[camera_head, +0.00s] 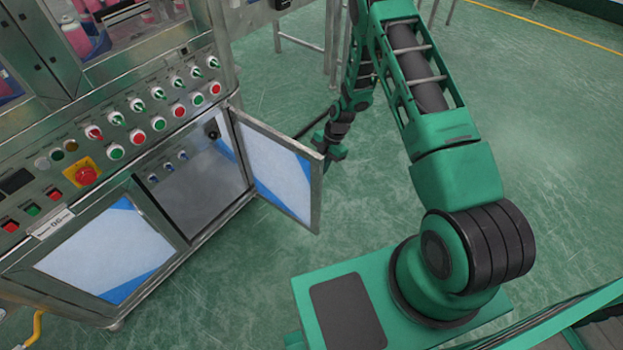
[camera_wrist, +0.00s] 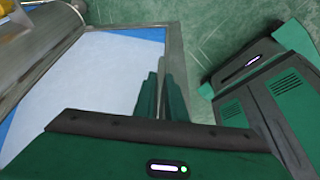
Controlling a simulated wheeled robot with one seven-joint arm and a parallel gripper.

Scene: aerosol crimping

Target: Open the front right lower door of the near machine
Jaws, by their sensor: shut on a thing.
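The front right lower door (camera_head: 275,170) of the near machine (camera_head: 165,140) stands swung well open, hinged at the cabinet's right side. It has a metal frame and a white and blue panel. Behind it, the compartment (camera_head: 200,190) is exposed. My gripper (camera_head: 326,153) is at the door's free edge, partly hidden behind it. In the wrist view, the door (camera_wrist: 85,85) fills the left and middle, and the fingers (camera_wrist: 161,92) are shut on its frame edge. The exact contact at the fingertips is hard to see.
The front left lower door (camera_head: 105,250) is closed. A control panel with several buttons and a red emergency stop (camera_head: 86,175) sits above the doors. Metal frame legs (camera_head: 305,45) stand behind my arm. Green floor (camera_head: 255,270) is clear in front of the open door.

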